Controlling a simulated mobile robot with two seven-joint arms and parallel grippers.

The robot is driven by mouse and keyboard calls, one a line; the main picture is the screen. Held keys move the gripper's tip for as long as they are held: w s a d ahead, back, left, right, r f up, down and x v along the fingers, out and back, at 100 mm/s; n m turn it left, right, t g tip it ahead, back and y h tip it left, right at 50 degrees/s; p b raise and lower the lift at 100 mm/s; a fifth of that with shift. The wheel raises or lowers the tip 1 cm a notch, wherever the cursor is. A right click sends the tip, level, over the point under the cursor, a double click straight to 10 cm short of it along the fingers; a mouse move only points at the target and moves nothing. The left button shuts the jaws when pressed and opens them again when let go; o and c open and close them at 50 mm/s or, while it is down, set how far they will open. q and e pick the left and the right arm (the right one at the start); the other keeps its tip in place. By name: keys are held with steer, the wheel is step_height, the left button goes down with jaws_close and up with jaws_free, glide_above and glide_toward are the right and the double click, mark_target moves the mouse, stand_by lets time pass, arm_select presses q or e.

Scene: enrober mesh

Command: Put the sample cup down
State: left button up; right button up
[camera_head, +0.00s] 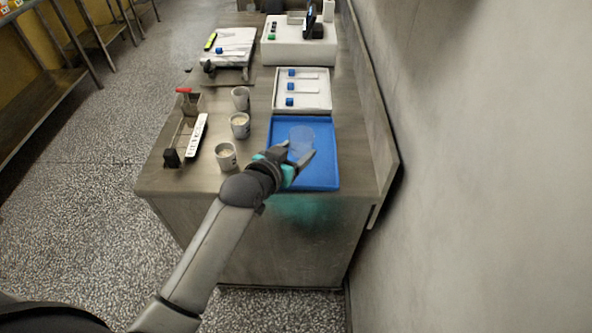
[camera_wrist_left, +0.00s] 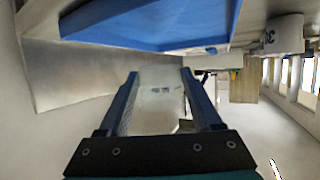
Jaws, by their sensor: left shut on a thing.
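The clear, see-through sample cup (camera_head: 301,137) is between the fingers of my left gripper (camera_head: 294,154). The gripper is shut on it, above the near part of the blue tray (camera_head: 328,165). In the left wrist view the cup (camera_wrist_left: 158,102) sits between the two dark fingers (camera_wrist_left: 160,95), with faint markings on its wall. The blue tray (camera_wrist_left: 150,22) shows at the top of that view, with a gap in the picture between it and the cup. I cannot tell from the head view whether the cup touches the tray. My right gripper is not in view.
Three grey cups with pale contents, the nearest one (camera_head: 226,157), stand left of the tray. A rack with a white strip (camera_head: 198,137) lies further left. A white tray (camera_head: 316,104) with blue-ended tools is behind. A wall (camera_head: 480,150) rises at the right.

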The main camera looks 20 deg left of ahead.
arm_select(q)
steer(key=shift+f, duration=0.75)
steer(key=shift+f+b, duration=0.75)
steer(key=shift+f, duration=1.2)
steer(key=shift+f, duration=0.15)
steer(key=o, duration=1.4)
steer(key=shift+s+r, duration=0.15)
steer(key=shift+r, duration=0.1)
steer(key=p+v, duration=0.2)
steer(key=v, duration=0.9)
steer(key=shift+s+a+r+p, duration=0.1)
steer(key=shift+s+a+p, duration=0.05)
steer(key=shift+s+p, duration=0.2)
